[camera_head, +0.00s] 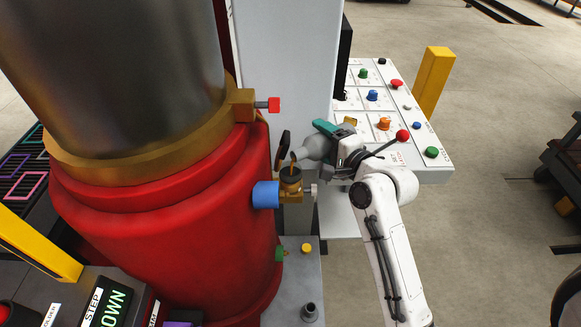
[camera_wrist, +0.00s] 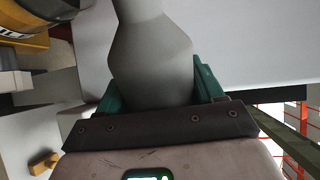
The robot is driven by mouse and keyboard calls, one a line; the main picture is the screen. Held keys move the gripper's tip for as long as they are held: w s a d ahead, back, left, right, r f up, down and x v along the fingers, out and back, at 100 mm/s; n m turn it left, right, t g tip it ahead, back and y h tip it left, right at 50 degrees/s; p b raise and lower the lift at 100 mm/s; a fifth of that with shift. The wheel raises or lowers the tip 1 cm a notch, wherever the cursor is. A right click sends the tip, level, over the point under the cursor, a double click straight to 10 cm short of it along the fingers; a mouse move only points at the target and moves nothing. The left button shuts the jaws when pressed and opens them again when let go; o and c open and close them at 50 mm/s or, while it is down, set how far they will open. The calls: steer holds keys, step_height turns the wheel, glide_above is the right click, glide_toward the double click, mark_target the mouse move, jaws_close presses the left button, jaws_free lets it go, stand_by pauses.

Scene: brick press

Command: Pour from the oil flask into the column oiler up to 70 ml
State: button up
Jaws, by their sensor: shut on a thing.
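The grey oil flask (camera_head: 315,147) is tipped over with its neck pointing left. It also fills the middle of the wrist view (camera_wrist: 150,60), where its mouth is out of frame. My gripper (camera_head: 336,141) is shut around the flask body, a teal finger on each side in the wrist view (camera_wrist: 158,88). The column oiler (camera_head: 290,187) is a small brass cup with a dark rim on the red column's right side. The flask mouth is just above this cup. A short brown streak, apparently oil, shows between them. The oil level cannot be read.
The big red column (camera_head: 170,225) with its brass collar (camera_head: 140,160) stands close left. A blue cylinder (camera_head: 265,194) and a red-tipped knob (camera_head: 273,104) stick out near the oiler. A button panel (camera_head: 400,155) lies behind my gripper. A yellow post (camera_head: 433,80) stands at its right.

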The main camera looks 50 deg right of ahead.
steer(key=shift+a+r+n+p, duration=0.1)
steer(key=shift+r+n+p, duration=0.45)
steer(key=shift+r+n, duration=0.1)
stand_by(1.8)
